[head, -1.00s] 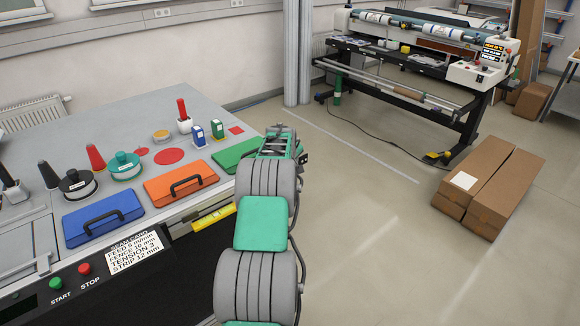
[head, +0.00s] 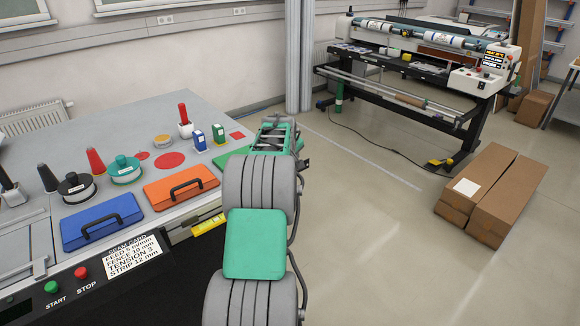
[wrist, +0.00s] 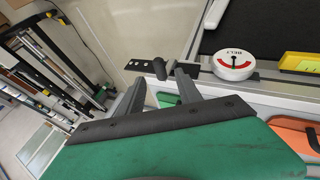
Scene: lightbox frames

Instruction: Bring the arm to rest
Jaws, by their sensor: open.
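My arm (head: 256,243) reaches forward from the bottom of the head view, along the right edge of the bench. Its far green end lies beside the bench corner and partly covers the green case (head: 232,163). In the wrist view my gripper (wrist: 160,84) is open, its two grey fingers apart, and I see nothing held between them. A dark knob on a perforated metal strip (wrist: 147,65) shows just beyond the fingertips; I cannot tell how far off it is. The fingertips cannot be made out in the head view.
The bench (head: 92,135) holds a blue case (head: 100,222), an orange case (head: 181,186), tape rolls and small bottles. A white round gauge (wrist: 233,66) sits on its edge. Cardboard boxes (head: 490,193) and a roller machine (head: 420,75) stand right. Floor between is clear.

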